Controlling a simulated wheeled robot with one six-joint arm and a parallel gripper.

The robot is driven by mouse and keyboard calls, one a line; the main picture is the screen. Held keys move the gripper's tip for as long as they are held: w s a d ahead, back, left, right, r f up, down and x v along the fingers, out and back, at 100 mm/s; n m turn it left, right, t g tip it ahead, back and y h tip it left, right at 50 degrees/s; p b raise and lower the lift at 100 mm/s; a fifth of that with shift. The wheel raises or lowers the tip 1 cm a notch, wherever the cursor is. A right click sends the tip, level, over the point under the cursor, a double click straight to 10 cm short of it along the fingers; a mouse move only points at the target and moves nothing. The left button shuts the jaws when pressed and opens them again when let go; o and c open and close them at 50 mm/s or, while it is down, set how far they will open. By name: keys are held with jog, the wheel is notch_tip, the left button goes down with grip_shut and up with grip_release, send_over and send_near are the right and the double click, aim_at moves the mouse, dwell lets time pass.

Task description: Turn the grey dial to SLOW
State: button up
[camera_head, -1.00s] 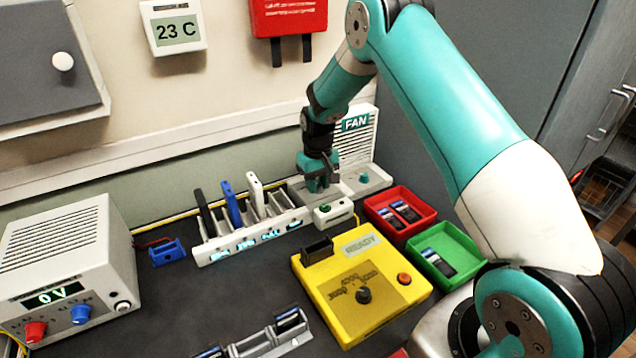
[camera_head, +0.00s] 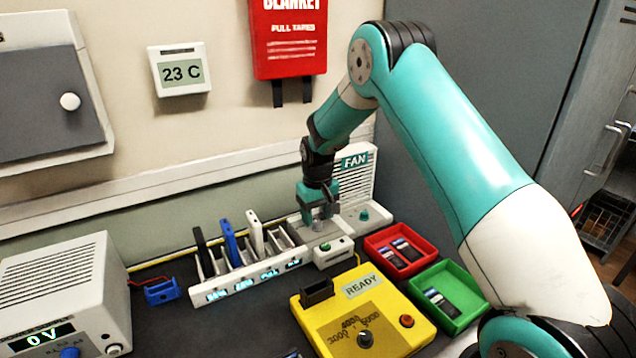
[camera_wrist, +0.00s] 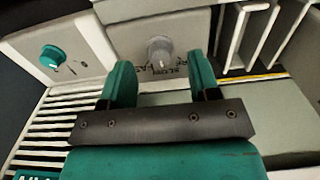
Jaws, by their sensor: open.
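The grey dial (camera_wrist: 160,52) is a round knob with a pale pointer mark on a light grey panel, in the upper middle of the wrist view. The pointer faces the bottom of that picture, toward printed labels that are small and partly hard to read. My gripper (camera_wrist: 160,64) is open, with one teal finger to each side of the dial and gaps showing between. Contact with the dial cannot be told.
A teal knob (camera_head: 364,214) sits beside the grey dial's panel. A rack (camera_head: 250,275) with upright phones stands left.

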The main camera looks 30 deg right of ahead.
aim_at(318, 222)
notch_tip(318, 222, up, 15)
jog(key=b, duration=0.1)
jog(key=shift+r, duration=0.15)
dwell(0.4)
jog(key=s+a+r+n+y, duration=0.1)
jog(key=s+a+r+n, duration=0.15)
jog(key=s+a, duration=0.55)
jog(key=s+a+r+n+y, duration=0.1)
jog(key=s+a+r+n, duration=0.1)
jog(key=s+a+r, duration=0.5)
jog(key=s+a+f+n+y, duration=0.1)
jog(key=s+a+f, duration=0.1)
jog(key=s, duration=0.7)
jog(key=s+a+f+n+y, duration=0.1)
jog(key=s+a+f, duration=0.1)
jog(key=s, duration=0.8)
jog(key=shift+s+a+f, duration=0.2)
jog(key=shift+s+a, duration=0.1)
jog(key=shift+a, duration=0.05)
jog(key=shift+d+n, duration=0.1)
jog(key=shift+n, duration=0.15)
